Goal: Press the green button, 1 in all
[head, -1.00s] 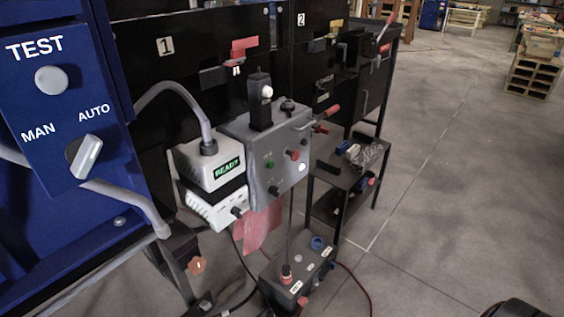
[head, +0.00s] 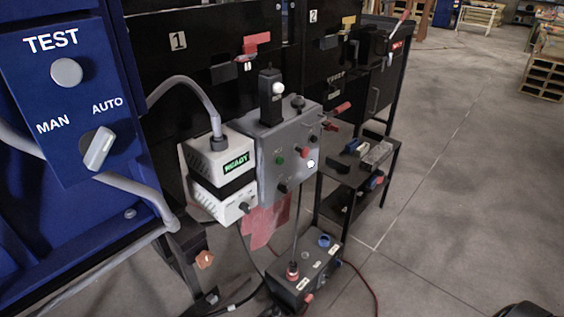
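The green button (head: 279,160) is small and round, on the front face of a grey control box (head: 268,185) in the middle of the head view. A red knob (head: 303,152) and a white button (head: 311,163) sit to its right on the same face, and a dark knob (head: 282,188) sits below it. Nothing covers the green button. Neither of my grippers can be made out in the head view. A dark rounded shape at the bottom right edge is too cut off to identify.
A white box reading READY (head: 235,163) adjoins the grey box on the left. A blue TEST panel (head: 45,110) with a MAN/AUTO switch (head: 98,149) stands at the left. A lower button box (head: 318,270) is near the floor. Open floor (head: 460,200) lies to the right.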

